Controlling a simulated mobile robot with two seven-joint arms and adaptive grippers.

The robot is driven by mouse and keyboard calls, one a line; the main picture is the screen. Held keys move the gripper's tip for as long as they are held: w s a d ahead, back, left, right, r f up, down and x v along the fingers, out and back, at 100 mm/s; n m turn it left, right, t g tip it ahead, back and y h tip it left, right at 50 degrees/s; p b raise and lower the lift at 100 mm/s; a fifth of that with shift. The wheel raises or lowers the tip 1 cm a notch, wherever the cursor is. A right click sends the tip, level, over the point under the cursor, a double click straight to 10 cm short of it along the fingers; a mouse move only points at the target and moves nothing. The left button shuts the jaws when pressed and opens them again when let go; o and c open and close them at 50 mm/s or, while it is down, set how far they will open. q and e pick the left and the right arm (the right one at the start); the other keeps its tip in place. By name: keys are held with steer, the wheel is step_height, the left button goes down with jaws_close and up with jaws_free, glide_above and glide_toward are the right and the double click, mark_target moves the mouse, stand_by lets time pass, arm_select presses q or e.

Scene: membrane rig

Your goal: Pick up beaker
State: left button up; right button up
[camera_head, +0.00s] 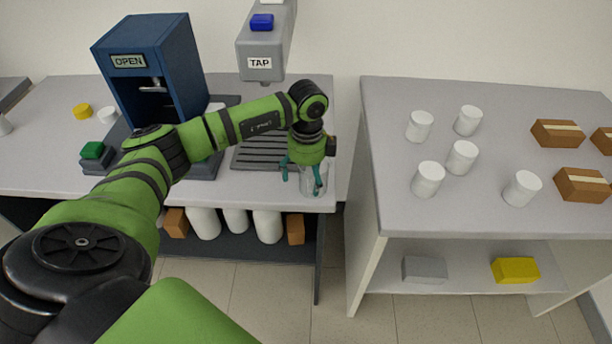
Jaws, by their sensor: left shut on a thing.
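The beaker (315,186) is a clear glass vessel at the front right corner of the left bench (255,187). My left gripper (304,172) reaches down to it from above, with its teal fingers shut on the beaker. The beaker looks upright. Its upper part is partly hidden by the fingers, and I cannot tell whether its base touches the bench. My right gripper is not in view.
The grey tap (262,66) and its slatted drain (262,157) stand behind the gripper. A blue machine marked OPEN (150,62) is further left. Across a gap, the right table (395,180) holds several white cylinders (428,179) and brown boxes (582,184).

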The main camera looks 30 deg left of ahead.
arm_select(q)
steer(key=shift+s+f, duration=0.2)
steer(key=shift+f, duration=0.05)
steer(key=shift+c, duration=0.2)
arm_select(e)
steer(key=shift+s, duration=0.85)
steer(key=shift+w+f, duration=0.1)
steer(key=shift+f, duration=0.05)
